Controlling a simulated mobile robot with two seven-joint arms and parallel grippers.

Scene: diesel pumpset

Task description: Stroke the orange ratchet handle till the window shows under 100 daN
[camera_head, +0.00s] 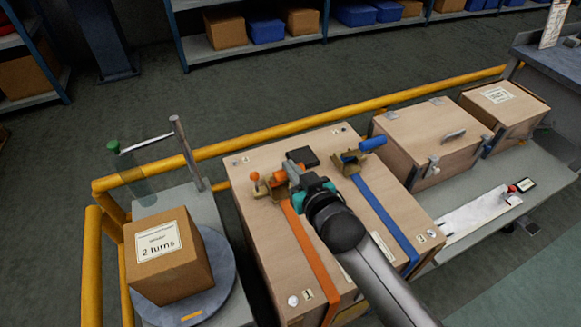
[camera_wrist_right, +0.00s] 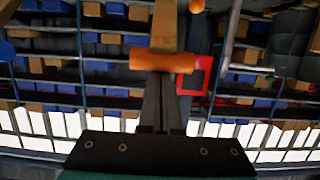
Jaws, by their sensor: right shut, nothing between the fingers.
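The orange ratchet handle (camera_head: 279,176) sits on top of the large wooden crate (camera_head: 240,200), at the upper end of the orange strap (camera_head: 309,250). In the right wrist view the orange handle (camera_wrist_right: 165,61) lies crosswise at my fingertips, with the brown ratchet body (camera_wrist_right: 165,25) beyond it. My right gripper (camera_head: 291,172) is shut and empty, its tips at the handle; I cannot tell whether they touch. It also shows in the right wrist view (camera_wrist_right: 163,100). A red-framed dark window (camera_wrist_right: 193,76) is beside the handle; no reading is legible. My left gripper is out of view.
A blue-handled ratchet (camera_head: 360,153) with a blue strap (camera_head: 385,215) is right of the orange one. A small black box (camera_head: 302,157) lies between them. A cardboard box marked "2 turns" (camera_head: 165,265) stands on a round plate at left. A yellow rail (camera_head: 260,136) runs behind.

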